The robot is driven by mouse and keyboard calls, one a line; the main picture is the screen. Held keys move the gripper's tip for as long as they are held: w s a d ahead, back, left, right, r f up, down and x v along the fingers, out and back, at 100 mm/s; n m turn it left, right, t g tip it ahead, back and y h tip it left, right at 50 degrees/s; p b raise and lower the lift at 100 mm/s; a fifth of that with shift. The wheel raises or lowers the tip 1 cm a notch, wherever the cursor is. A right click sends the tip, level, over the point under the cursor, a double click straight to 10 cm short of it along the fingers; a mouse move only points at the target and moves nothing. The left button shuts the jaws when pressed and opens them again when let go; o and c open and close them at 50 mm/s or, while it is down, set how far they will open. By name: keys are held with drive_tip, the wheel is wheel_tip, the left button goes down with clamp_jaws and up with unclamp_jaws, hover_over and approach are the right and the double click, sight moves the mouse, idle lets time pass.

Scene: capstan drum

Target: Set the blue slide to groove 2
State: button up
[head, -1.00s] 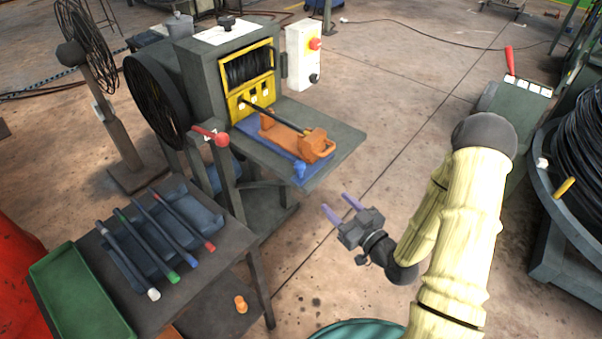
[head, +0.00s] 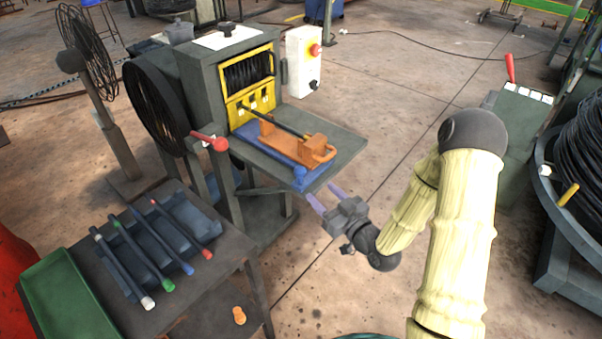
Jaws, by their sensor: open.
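The blue slide (head: 264,146) is a flat plate on the grey machine table (head: 342,147), with a blue knob (head: 299,174) at its near end. An orange carriage (head: 295,141) with a handle sits on it, and a dark rod runs from it toward the yellow guard (head: 250,98). The guard has several pale marks on its lower panel; I cannot read which is groove 2. My gripper (head: 324,197) is open and empty, its two purple fingers pointing up-left, just in front of and below the table's near edge, close to the blue knob but apart from it.
A red-knobbed lever (head: 216,142) stands left of the table. A control box (head: 305,62) with a red button is behind. A bench with several coloured-tip rods (head: 130,258) and a green tray (head: 68,299) is at lower left.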

sight(312, 159)
drive_tip(key=p+x, duration=0.1)
drive_tip(key=x, duration=1)
clamp_jaws()
drive_tip(key=w+d, duration=0.1)
drive_tip(key=w+d+b, duration=0.1)
drive_tip(key=w, duration=0.1)
drive_tip(key=w+d+b, duration=0.1)
drive_tip(key=w, duration=0.1)
drive_tip(key=shift+d, duration=0.35)
unclamp_jaws()
drive_tip(key=shift+s, duration=0.1)
